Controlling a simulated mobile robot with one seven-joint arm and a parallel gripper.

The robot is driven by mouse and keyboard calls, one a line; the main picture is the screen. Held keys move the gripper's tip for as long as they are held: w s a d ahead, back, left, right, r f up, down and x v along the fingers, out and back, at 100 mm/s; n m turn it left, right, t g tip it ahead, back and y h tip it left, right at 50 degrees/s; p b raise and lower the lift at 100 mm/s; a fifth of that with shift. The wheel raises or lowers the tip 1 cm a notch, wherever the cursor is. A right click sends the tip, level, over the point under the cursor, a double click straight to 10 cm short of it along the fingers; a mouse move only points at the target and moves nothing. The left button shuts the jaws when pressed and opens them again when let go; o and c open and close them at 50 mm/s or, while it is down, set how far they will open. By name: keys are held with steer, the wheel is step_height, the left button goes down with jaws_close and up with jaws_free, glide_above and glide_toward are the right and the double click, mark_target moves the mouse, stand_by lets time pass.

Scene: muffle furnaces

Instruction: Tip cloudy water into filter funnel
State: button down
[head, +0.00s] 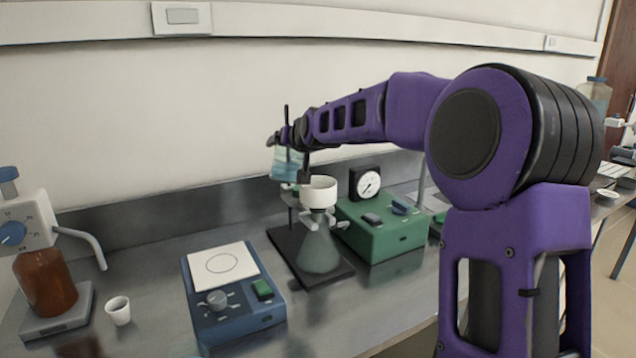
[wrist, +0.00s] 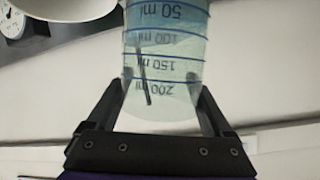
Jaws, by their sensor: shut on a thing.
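My gripper (wrist: 160,100) is shut on a clear graduated beaker (wrist: 168,48), with one finger on each side of it. The beaker holds pale blue, cloudy water. In the head view the beaker (head: 286,162) is raised behind and to the left of the white filter funnel (head: 318,189). The beaker looks close to upright; any slight tilt is hard to tell. The funnel sits on a conical filter flask (head: 318,248) and its inside is mostly hidden. In the wrist view the funnel's edge (wrist: 68,6) shows at top left, apart from the beaker.
A stand with a dark base (head: 285,243) holds the flask. A green pump box (head: 382,232) with a round gauge is on its right. A blue hotplate (head: 236,312), a small white cup (head: 118,311) and an amber bottle (head: 45,282) stand to the left.

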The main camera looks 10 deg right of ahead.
steer(key=shift+d+m, duration=0.15)
steer(key=shift+m, duration=0.15)
steer(key=shift+y, duration=0.3)
steer(key=shift+m+y+b, duration=0.3)
steer(key=shift+m, duration=0.1)
stand_by(0.6)
steer(key=shift+f, duration=0.1)
stand_by(0.3)
steer(key=shift+w+d+m+g+y+b, duration=0.1)
steer(key=shift+m+g+y+b, duration=0.3)
steer(key=shift+m+b, duration=0.55)
stand_by(1.0)
steer(key=shift+w+d+f+m+y+b, duration=0.1)
steer(key=shift+d+f+m+y+b, duration=0.25)
steer(key=shift+m+y+b, duration=0.6)
stand_by(1.5)
steer(key=shift+f+h, duration=0.15)
steer(key=shift+h, duration=0.1)
steer(key=shift+f, duration=0.1)
steer(key=shift+d, duration=0.1)
stand_by(0.5)
